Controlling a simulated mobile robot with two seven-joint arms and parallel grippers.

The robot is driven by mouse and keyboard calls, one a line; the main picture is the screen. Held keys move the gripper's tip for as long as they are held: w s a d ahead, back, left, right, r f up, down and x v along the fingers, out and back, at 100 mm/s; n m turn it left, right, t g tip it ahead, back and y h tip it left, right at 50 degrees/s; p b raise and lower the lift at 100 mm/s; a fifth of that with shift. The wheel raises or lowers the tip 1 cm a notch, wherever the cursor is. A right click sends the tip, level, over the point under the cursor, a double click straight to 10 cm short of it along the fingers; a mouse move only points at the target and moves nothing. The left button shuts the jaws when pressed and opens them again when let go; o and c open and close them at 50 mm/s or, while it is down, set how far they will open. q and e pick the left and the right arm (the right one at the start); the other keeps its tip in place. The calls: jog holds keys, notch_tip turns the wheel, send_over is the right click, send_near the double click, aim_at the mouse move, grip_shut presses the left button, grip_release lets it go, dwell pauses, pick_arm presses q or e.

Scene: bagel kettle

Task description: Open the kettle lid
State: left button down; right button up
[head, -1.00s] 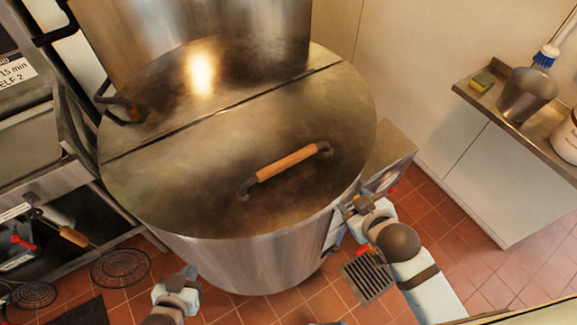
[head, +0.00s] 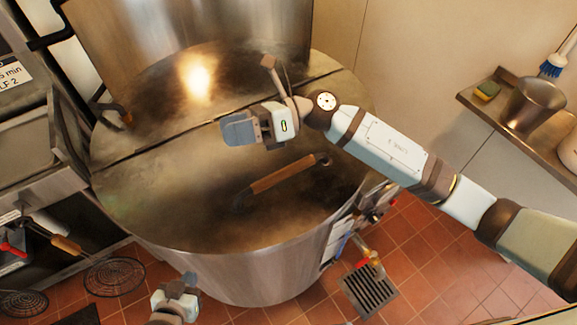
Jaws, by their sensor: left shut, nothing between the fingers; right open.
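The large steel kettle (head: 240,262) fills the middle of the head view. Its lid (head: 165,200) lies flat and closed, with a hinge line across it. A wooden handle (head: 283,176) on dark brackets sits on the front half of the lid.
A shelf at right holds a metal pot (head: 530,105), a sponge (head: 487,90) and a brush (head: 553,65). A rack with wire skimmers (head: 114,277) stands at left. A valve with a red handle (head: 364,261) and a floor drain (head: 370,290) are at the kettle's lower right.

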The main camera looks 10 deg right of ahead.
jog(key=w+d+f+n+g+h, duration=0.2)
jog(key=d+f+n+h, duration=0.2)
jog(key=n+h, duration=0.25)
jog(key=n+t+h, duration=0.2)
jog(key=h, duration=0.6)
send_near(288, 167)
jog(key=shift+g, duration=0.3)
jog(key=p+x, duration=0.2)
jog(key=x, duration=0.6)
jog(key=shift+w+a+f+p, duration=0.1)
jog(key=shift+f+p, duration=0.2)
jog(key=shift+f, duration=0.05)
jog(key=shift+a+f, duration=0.15)
jog(key=shift+f, duration=0.35)
grip_shut()
